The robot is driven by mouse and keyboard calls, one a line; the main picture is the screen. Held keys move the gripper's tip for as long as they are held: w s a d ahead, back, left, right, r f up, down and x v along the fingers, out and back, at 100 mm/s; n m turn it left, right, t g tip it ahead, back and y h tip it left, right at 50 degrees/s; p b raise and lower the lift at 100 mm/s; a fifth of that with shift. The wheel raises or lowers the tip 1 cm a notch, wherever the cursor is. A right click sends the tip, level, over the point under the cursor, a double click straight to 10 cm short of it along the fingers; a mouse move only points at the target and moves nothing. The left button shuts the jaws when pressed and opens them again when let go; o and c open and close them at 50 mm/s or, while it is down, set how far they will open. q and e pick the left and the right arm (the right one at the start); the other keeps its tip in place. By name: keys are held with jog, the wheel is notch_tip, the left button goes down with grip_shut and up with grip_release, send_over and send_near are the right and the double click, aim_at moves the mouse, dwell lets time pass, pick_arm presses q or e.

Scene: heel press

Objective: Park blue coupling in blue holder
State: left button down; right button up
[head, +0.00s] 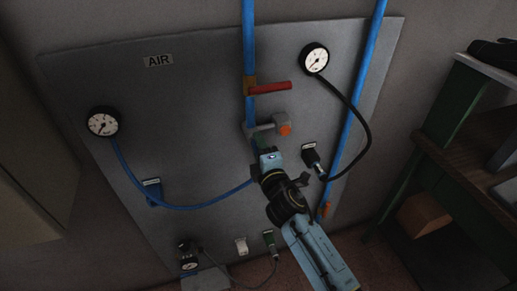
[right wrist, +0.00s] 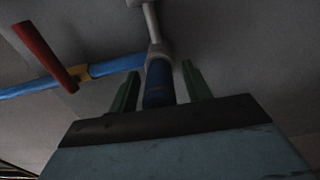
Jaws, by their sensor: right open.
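The blue coupling (right wrist: 158,84) is on the grey outlet (right wrist: 158,50) below the pipe, shown in the right wrist view. My right gripper (right wrist: 160,87) is open, with one green finger on each side of the coupling and visible gaps between. In the head view my right gripper (head: 266,154) is at the outlet and hides most of the coupling. A blue hose (head: 190,207) runs from the left gauge (head: 103,122) to behind my gripper. The blue holder (head: 153,192) is on the panel at the left, below that gauge; I cannot see a coupling in it. My left gripper is not in view.
A red lever (head: 270,88) and an orange button (head: 285,129) stick out above my right gripper. A black coupling and hose (head: 313,160) are close on its right. White (head: 241,246) and green (head: 269,240) holders sit lower. A green bench (head: 465,150) stands at right.

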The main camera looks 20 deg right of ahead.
dwell(0.8)
grip_shut()
jog(key=shift+s, duration=0.15)
jog(key=shift+s+d+p, duration=0.1)
jog(key=shift+s+p, duration=0.35)
jog(key=shift+s, duration=2.4)
jog(key=shift+s, duration=0.25)
